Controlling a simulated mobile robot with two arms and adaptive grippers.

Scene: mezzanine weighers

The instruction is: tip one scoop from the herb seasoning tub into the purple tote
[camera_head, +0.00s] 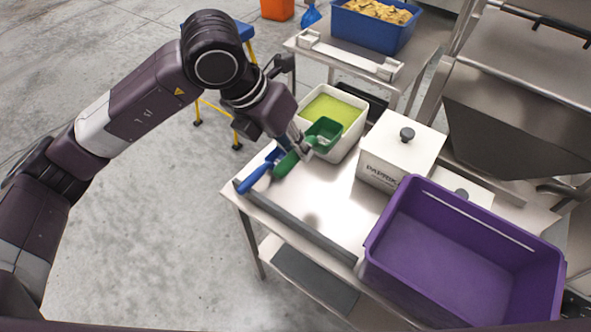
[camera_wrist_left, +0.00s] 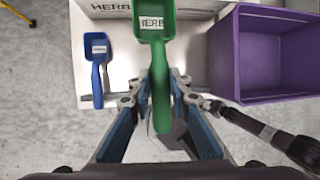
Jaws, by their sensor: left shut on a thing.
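My left gripper (camera_head: 303,146) is shut on the handle of the green scoop (camera_head: 322,132). The scoop also shows in the left wrist view (camera_wrist_left: 160,85), with a HERB label on its bowl; I cannot tell whether it holds seasoning. In the head view, the bowl appears over the near edge of the white herb seasoning tub (camera_head: 353,148), which holds yellow-green seasoning (camera_head: 335,108). The purple tote (camera_head: 440,255) stands at the table's right end, and its visible inside looks empty. What seems my right gripper (camera_wrist_left: 222,110) shows dark and unclear in the left wrist view.
A blue scoop (camera_head: 252,180) lies at the table's left edge. A white PAPRIKA tub (camera_head: 400,150) with a lid stands between herb tub and tote. Bare tabletop (camera_head: 325,205) lies in front. A blue crate of chips (camera_head: 370,32) stands behind. A steel hopper (camera_head: 510,120) is at right.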

